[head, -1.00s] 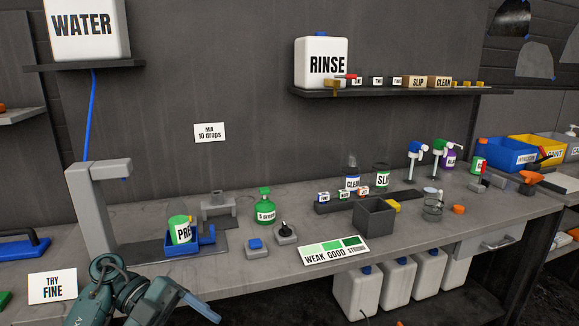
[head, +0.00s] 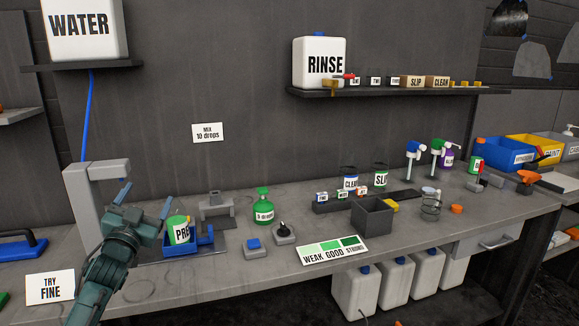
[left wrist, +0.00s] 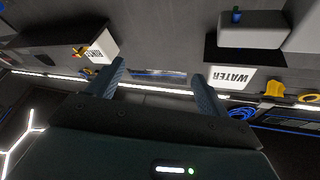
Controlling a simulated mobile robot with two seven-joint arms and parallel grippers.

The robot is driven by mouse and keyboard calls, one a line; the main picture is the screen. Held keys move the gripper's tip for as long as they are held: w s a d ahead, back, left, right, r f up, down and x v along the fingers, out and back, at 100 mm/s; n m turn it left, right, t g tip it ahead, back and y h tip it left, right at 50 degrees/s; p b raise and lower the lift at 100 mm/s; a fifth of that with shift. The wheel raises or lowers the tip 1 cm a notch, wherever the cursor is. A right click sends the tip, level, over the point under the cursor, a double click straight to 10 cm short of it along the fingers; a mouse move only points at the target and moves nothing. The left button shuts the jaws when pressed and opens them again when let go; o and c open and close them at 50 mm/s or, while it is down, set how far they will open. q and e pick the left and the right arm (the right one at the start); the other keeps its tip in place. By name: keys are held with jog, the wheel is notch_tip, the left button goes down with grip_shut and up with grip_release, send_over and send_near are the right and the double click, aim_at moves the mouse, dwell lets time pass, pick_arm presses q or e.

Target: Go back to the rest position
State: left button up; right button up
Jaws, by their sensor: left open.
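My left gripper (head: 143,200) is raised over the left part of the workbench (head: 330,262), its fingers pointing up and to the right. It is open and empty. In the left wrist view its two fingers (left wrist: 158,88) stand apart with nothing between them. In the head view it is in front of the grey dispenser stand (head: 82,205) and just left of the green bottle marked PRE (head: 178,231), which sits in a blue holder (head: 182,250). I cannot tell whether it touches the stand. My right gripper is in neither view.
A WATER tank (head: 88,35) and a RINSE tank (head: 322,62) stand on wall shelves. The bench holds a green spray bottle (head: 263,206), a blue button (head: 253,243), a strength card (head: 332,249) and a dark open box (head: 372,218). A TRY FINE sign (head: 50,287) stands at front left.

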pick_arm(q)
notch_tip(320, 180, down, 7)
jog(key=a+n+g+y, duration=0.3)
jog(key=g, duration=0.1)
jog(key=s+d+f+m+g+h, duration=0.1)
jog(key=s+d+f+g, duration=0.1)
jog(key=s+d+f, duration=0.45)
jog(key=s+d+f+g+h, duration=0.1)
jog(key=s+d+f+h, duration=0.2)
jog(key=f, duration=0.7)
jog(key=s+d+f+g, duration=0.1)
jog(key=s+d+f, duration=0.2)
jog(key=s, duration=0.6)
jog(key=s+d+f+g+h, duration=0.1)
jog(key=s+d+f, duration=0.2)
jog(key=s, duration=0.7)
jog(key=s+d+f+g, duration=0.2)
jog(key=s+d+f, duration=0.2)
jog(key=s, duration=0.6)
jog(key=shift+s+d+n+h, duration=0.15)
jog(key=shift+d+n+h, duration=0.15)
jog(key=shift+d, duration=0.8)
